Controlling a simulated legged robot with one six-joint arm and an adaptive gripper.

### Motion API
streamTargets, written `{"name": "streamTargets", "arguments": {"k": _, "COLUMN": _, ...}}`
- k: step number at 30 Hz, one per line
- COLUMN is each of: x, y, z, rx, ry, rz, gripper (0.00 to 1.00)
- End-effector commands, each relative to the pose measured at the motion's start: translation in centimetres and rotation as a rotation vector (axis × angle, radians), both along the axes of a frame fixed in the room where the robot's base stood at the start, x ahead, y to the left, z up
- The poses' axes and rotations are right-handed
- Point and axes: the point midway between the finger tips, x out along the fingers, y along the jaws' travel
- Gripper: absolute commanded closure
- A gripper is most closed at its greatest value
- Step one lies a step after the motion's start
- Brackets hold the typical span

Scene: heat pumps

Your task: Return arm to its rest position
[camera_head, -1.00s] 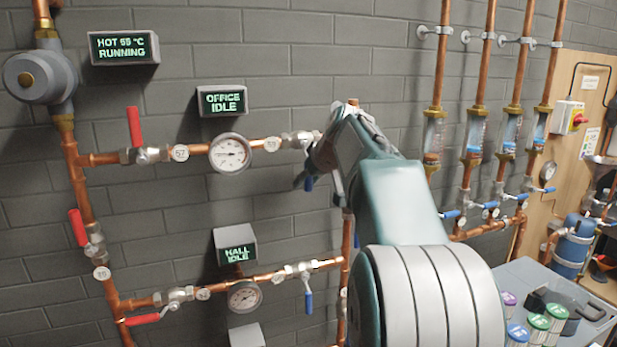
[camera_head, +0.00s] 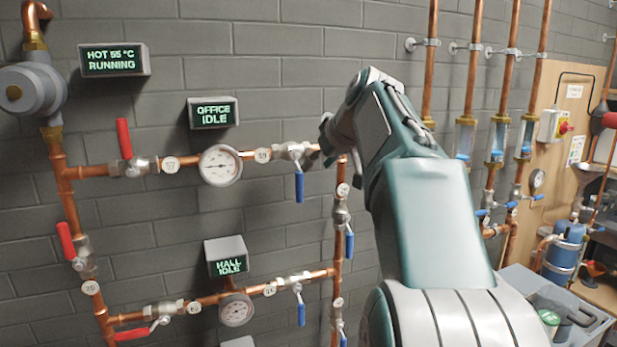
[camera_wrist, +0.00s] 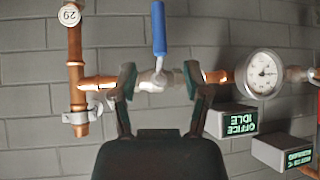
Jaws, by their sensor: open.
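My arm is bent in front of the wall. My gripper (camera_head: 328,137) hangs at its end, by the right end of the office pipe. In the wrist view, which is upside down, my gripper (camera_wrist: 160,82) is open with nothing held. Its two fingers frame the office blue-handled valve (camera_wrist: 158,40), apparently with a gap between gripper and valve. In the head view this blue handle (camera_head: 299,186) hangs straight down, crosswise to the pipe, clear of the fingers.
The office gauge (camera_head: 220,166) and office display (camera_head: 213,113) are left of my gripper. Vertical copper pipes (camera_head: 428,70) with flow meters stand to the right. A grey bin (camera_head: 520,279) is at lower right.

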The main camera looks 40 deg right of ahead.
Motion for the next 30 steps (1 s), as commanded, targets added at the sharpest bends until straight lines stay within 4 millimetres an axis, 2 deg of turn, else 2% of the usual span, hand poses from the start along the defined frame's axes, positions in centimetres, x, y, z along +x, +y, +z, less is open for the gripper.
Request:
{"name": "streamTargets", "arguments": {"k": 6, "x": -0.9, "y": 0.0, "z": 0.8, "rx": 0.001, "ry": 0.001, "rz": 0.001, "gripper": 0.39}}
{"name": "streamTargets", "arguments": {"k": 21, "x": -0.9, "y": 0.3, "z": 0.7, "rx": 0.002, "ry": 0.003, "rz": 0.001, "gripper": 0.39}}
{"name": "streamTargets", "arguments": {"k": 23, "x": -1.0, "y": 1.1, "z": 0.5, "rx": 0.005, "ry": 0.009, "rz": 0.003, "gripper": 0.39}}
{"name": "streamTargets", "arguments": {"k": 26, "x": -1.7, "y": 4.0, "z": -0.8, "rx": 0.021, "ry": 0.037, "rz": 0.003, "gripper": 0.39}}
{"name": "streamTargets", "arguments": {"k": 30, "x": -3.7, "y": 9.4, "z": -3.9, "rx": 0.042, "ry": 0.093, "rz": 0.000, "gripper": 0.39}}
